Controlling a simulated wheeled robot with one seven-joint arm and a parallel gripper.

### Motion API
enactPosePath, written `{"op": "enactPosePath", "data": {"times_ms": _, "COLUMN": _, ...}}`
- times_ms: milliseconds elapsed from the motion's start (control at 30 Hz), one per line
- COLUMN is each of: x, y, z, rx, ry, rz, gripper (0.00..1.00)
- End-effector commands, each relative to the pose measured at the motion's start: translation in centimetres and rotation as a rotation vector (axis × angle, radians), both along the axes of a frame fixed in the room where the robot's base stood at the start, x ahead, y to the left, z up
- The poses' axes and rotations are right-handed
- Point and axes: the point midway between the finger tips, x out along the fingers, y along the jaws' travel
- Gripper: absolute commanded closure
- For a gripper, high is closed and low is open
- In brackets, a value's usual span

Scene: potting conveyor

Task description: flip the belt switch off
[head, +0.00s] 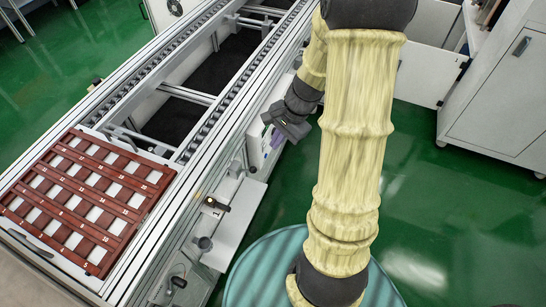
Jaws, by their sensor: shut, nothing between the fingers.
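My gripper (284,127) is dark grey and hangs at the end of my arm in a pale yellow cover. It is beside the right side of the conveyor (120,250), in front of a white box (255,150) on the frame. The gripper is shut and seems empty. A small purple patch (277,139) shows at the box, just below the gripper. I cannot make out the belt switch or its position; my gripper hides part of the box. Whether the gripper touches the box cannot be told.
A red-brown slatted tray (92,187) with white cells and numbers lies on the conveyor's near end. Small fittings (214,204) and a white ledge (236,222) jut from its right side. A grey cabinet (500,110) stands right.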

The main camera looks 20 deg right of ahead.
Motion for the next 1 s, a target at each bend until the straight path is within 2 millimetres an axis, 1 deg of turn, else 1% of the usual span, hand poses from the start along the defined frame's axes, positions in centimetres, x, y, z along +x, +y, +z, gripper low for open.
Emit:
{"op": "enactPosePath", "data": {"times_ms": 33, "x": 0.8, "y": -1.1, "z": -3.5, "rx": 0.052, "ry": 0.020, "rz": -0.097, "gripper": 1.00}}
{"op": "enactPosePath", "data": {"times_ms": 100, "x": 2.0, "y": -2.3, "z": -6.1, "rx": 0.130, "ry": 0.043, "rz": -0.233, "gripper": 1.00}}
{"op": "enactPosePath", "data": {"times_ms": 167, "x": 3.1, "y": -3.5, "z": -8.4, "rx": 0.199, "ry": 0.062, "rz": -0.349, "gripper": 1.00}}
{"op": "enactPosePath", "data": {"times_ms": 200, "x": 3.7, "y": -4.4, "z": -9.9, "rx": 0.246, "ry": 0.071, "rz": -0.425, "gripper": 1.00}}
{"op": "enactPosePath", "data": {"times_ms": 267, "x": 4.7, "y": -5.8, "z": -12.1, "rx": 0.318, "ry": 0.085, "rz": -0.541, "gripper": 1.00}}
{"op": "enactPosePath", "data": {"times_ms": 300, "x": 5.4, "y": -6.9, "z": -13.6, "rx": 0.369, "ry": 0.092, "rz": -0.618, "gripper": 1.00}}
{"op": "enactPosePath", "data": {"times_ms": 367, "x": 6.3, "y": -8.5, "z": -15.7, "rx": 0.446, "ry": 0.101, "rz": -0.729, "gripper": 1.00}}
{"op": "enactPosePath", "data": {"times_ms": 400, "x": 6.9, "y": -9.6, "z": -17.0, "rx": 0.497, "ry": 0.105, "rz": -0.799, "gripper": 1.00}}
{"op": "enactPosePath", "data": {"times_ms": 500, "x": 7.9, "y": -12.1, "z": -19.5, "rx": 0.605, "ry": 0.110, "rz": -0.944, "gripper": 1.00}}
{"op": "enactPosePath", "data": {"times_ms": 600, "x": 8.6, "y": -13.7, "z": -20.6, "rx": 0.676, "ry": 0.109, "rz": -1.029, "gripper": 1.00}}
{"op": "enactPosePath", "data": {"times_ms": 700, "x": 8.8, "y": -14.3, "z": -20.8, "rx": 0.704, "ry": 0.109, "rz": -1.064, "gripper": 1.00}}
{"op": "enactPosePath", "data": {"times_ms": 1000, "x": 8.7, "y": -14.6, "z": -20.6, "rx": 0.704, "ry": 0.108, "rz": -1.070, "gripper": 1.00}}
